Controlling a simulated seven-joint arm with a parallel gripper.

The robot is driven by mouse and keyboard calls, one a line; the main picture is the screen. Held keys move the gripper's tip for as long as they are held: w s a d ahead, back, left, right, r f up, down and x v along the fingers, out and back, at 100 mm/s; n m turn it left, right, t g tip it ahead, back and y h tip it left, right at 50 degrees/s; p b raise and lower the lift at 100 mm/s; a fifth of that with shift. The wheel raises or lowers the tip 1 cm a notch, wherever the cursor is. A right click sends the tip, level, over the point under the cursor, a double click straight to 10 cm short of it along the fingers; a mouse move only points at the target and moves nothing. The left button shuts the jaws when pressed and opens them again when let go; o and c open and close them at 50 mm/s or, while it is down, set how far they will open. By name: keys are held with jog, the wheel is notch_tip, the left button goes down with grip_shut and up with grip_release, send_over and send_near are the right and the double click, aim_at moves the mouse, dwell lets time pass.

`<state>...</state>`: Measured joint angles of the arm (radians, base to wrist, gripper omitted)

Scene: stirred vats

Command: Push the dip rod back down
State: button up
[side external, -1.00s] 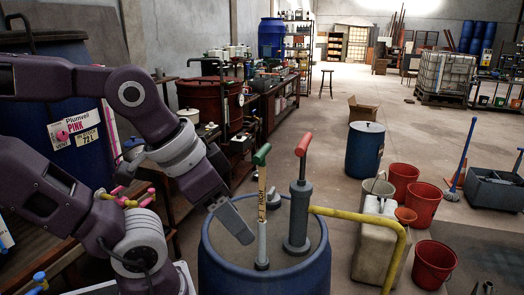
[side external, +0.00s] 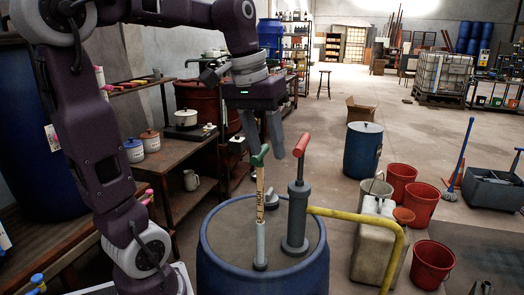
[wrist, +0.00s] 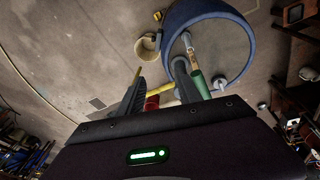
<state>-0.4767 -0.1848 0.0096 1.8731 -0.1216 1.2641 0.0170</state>
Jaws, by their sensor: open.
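The dip rod (side external: 260,190) is a pale, marked stick with a green handle (side external: 259,156). It stands upright, raised out of a grey sleeve (side external: 260,245) on the lid of a blue drum (side external: 265,275). My gripper (side external: 266,150) points down at the green handle's height, fingers spread with nothing held. In the side view the fingers overlap the handle. In the wrist view the green handle (wrist: 203,86) lies beside the right finger, not between the fingers of my gripper (wrist: 159,65). Contact cannot be told.
A grey hand pump with a red handle (side external: 303,145) stands on the same lid, close right of the rod. A yellow pipe (side external: 375,221) runs from it to a pale jerrycan (side external: 372,245). Red buckets (side external: 422,205) stand farther right. A bench (side external: 160,165) with pots is at left.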

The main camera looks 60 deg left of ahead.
aim_at(263, 146)
jog(key=w+a+n+g+h, duration=0.1)
jog(key=w+a+n, duration=0.25)
jog(key=a, duration=0.85)
jog(key=f, duration=0.4)
jog(key=w+d+f, duration=0.1)
jog(key=f, duration=0.1)
jog(key=shift+w+f, duration=0.1)
jog(key=shift+f, duration=0.25)
grip_shut()
